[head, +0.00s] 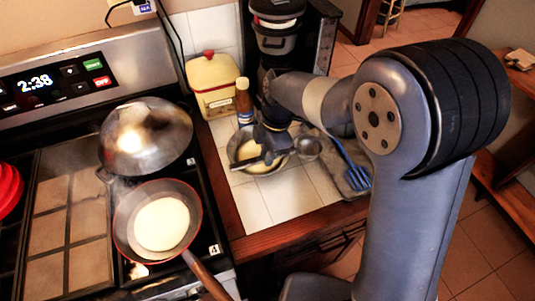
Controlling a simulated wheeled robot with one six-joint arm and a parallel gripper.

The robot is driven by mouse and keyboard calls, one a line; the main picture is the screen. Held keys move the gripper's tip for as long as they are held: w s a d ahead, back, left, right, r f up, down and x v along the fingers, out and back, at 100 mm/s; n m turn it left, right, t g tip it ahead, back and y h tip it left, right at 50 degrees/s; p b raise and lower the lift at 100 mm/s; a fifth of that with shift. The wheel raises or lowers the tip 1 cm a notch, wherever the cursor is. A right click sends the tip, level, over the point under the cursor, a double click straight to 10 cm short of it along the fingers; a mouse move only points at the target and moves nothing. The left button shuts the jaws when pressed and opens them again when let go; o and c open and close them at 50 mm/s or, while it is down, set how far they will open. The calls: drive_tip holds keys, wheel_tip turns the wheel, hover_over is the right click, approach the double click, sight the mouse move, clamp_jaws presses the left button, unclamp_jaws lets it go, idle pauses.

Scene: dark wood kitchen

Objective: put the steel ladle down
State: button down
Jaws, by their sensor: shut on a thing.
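The steel ladle (308,148) is at the tiled counter beside the stove, its round cup pointing right and its handle running left across the mixing bowl. My gripper (270,154) points down over the bowl and is shut on the ladle's handle. The metal mixing bowl (234,147) holds pale batter and sits under the gripper. My gripper and arm hide part of the bowl and handle. I cannot tell whether the ladle touches the bowl's rim or the counter.
A blue spatula (352,165) lies on a grey cloth (340,176) to the right. A bottle (243,101), yellow canister (212,85) and coffee maker (275,35) stand behind. A pan with a pancake (160,223) is on the stove. Front counter tiles (285,195) are clear.

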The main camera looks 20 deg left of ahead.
drive_tip(key=shift+f, duration=0.9)
drive_tip(key=shift+f, duration=0.25)
drive_tip(key=c, duration=1.6)
unclamp_jaws()
wheel_tip(320, 180, up, 12)
drive_tip(key=w+d+b, duration=0.1)
drive_tip(key=shift+w+d+r, duration=0.15)
drive_tip(key=shift+d+r, duration=0.05)
drive_tip(key=shift+d, duration=0.1)
